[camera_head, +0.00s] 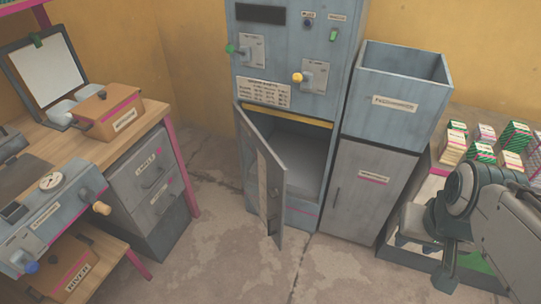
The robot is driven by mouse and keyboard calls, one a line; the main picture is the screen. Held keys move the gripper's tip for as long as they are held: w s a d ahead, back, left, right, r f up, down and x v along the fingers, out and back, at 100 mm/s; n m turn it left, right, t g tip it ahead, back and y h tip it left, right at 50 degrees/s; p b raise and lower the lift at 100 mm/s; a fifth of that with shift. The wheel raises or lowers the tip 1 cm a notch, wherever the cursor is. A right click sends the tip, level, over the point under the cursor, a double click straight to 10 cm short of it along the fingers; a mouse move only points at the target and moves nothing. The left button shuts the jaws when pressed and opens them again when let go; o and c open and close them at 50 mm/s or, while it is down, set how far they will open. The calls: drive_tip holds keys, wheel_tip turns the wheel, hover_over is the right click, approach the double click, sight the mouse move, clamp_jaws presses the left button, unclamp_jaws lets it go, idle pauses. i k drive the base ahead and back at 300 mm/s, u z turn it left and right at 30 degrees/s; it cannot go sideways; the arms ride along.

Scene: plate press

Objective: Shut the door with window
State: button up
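The door with window (274,190) is a grey metal panel on the front of the tall grey-blue press cabinet (285,105). It stands open, hinged at the left side of the opening and swung out toward me. Its narrow window shows edge-on. The chamber (308,165) behind it is visible, with a yellow strip along its top edge. My gripper (445,283) hangs low at the right, in front of the card shelf and well apart from the door. Its fingers are too unclear to tell open from shut.
A grey cabinet (367,190) with an open-topped bin (398,103) stands right of the press. A wooden desk (120,150) with drawers (150,180) is at the left. A shelf with several card stacks (485,152) is at the right. The concrete floor (215,250) between is clear.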

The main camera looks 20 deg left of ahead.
sight(272, 172)
drive_tip(key=u, duration=0.5)
drive_tip(key=i, duration=0.9)
drive_tip(key=u, duration=1.3)
drive_tip(key=k, duration=0.6)
drive_tip(key=z, duration=0.6)
drive_tip(key=i, duration=0.5)
